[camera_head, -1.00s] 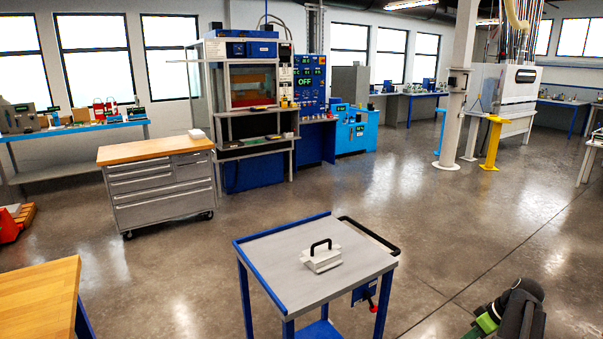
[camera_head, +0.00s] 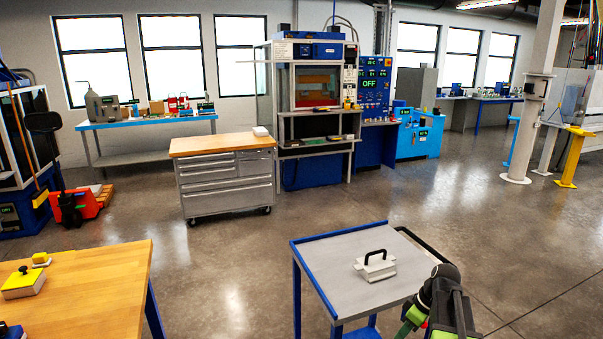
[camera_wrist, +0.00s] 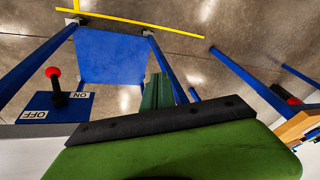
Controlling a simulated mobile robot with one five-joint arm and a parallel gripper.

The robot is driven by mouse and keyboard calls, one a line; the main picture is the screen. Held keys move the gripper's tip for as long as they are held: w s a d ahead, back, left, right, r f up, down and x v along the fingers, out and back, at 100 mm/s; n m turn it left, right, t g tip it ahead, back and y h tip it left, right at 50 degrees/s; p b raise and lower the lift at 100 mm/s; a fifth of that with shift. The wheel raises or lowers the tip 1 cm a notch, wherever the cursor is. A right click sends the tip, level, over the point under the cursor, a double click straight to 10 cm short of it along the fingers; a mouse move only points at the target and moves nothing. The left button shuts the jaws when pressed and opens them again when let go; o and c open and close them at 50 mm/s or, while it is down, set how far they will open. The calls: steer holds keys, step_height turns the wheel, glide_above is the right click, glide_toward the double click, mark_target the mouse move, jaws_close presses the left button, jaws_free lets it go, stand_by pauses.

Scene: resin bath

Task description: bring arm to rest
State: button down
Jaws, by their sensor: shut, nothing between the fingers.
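My arm rises at the lower right of the head view, with my gripper (camera_head: 408,322) at its lower end, partly cut off by the bottom edge. In the wrist view my gripper (camera_wrist: 160,100) shows as green finger parts and a dark bar; it is shut and holds nothing. The arm stands in front of the right side of a grey-topped trolley (camera_head: 335,278) and hides part of it. I cannot tell whether it touches the trolley.
A white block with a black handle (camera_head: 376,265) sits on the trolley. A red-knobbed lever (camera_wrist: 55,85) with ON and OFF labels is close in the wrist view. A wooden table (camera_head: 95,300) stands lower left, a drawer cabinet (camera_head: 226,186) behind. Floor between them is clear.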

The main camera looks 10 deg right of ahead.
steer(key=s+a+r+m+h+p, duration=0.1)
steer(key=a+m, duration=0.3)
steer(key=a, duration=0.5)
steer(key=s+a+r+m+g+h+p, duration=0.1)
steer(key=s+a+m, duration=0.3)
steer(key=a, duration=0.6)
steer(key=shift+a+h, duration=0.3)
steer(key=shift+h, duration=0.6)
